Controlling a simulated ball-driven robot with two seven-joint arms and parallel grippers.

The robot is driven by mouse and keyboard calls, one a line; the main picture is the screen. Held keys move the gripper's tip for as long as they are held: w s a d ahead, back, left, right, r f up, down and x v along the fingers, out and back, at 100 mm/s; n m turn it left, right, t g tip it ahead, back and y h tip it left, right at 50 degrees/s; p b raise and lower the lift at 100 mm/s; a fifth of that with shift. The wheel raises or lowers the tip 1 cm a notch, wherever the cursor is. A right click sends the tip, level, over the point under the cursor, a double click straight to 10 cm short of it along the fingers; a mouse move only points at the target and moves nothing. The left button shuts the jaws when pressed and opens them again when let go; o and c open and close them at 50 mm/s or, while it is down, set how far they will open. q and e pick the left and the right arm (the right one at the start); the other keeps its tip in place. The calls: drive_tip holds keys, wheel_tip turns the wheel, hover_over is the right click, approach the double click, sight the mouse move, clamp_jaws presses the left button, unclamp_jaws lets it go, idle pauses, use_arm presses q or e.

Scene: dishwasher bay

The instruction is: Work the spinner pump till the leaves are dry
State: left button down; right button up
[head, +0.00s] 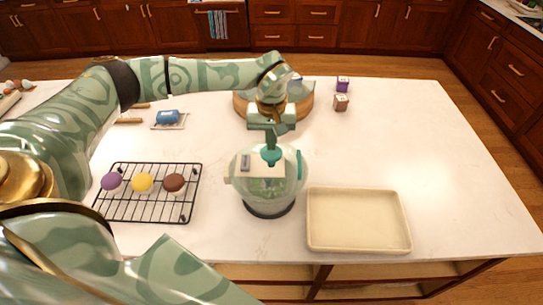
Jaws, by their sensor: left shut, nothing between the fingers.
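The salad spinner (267,193) stands on the white counter, a clear bowl with green leaves (265,186) showing dimly through it. Its teal pump knob (270,155) rises from the top of the pale lid. My left gripper (271,146) reaches over from the left and points down at the knob. Its fingers are shut with nothing between them, and the tips are at or just above the knob; I cannot tell whether they touch. My right gripper is not in view.
A black cooling rack (150,207) with purple, yellow and brown round items lies left of the spinner. An empty cream tray (357,248) is at the right. Behind are a round wooden board (240,106), a butter dish (168,117) and small boxes (341,102).

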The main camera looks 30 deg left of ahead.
sight(271, 153)
use_arm(q)
drive_tip(key=shift+f+b, duration=1)
drive_tip(key=shift+f, duration=1.25)
wheel_tip(271, 153, up, 5)
drive_tip(key=p, duration=0.5)
drive_tip(key=shift+f, duration=0.15)
drive_tip(key=shift+f+b, duration=1.4)
drive_tip(key=shift+f, duration=0.9)
wheel_tip(271, 153, up, 5)
drive_tip(key=p, duration=0.4)
drive_tip(key=shift+p, duration=0.4)
drive_tip(key=shift+f, duration=0.1)
drive_tip(key=shift+f, duration=0.1)
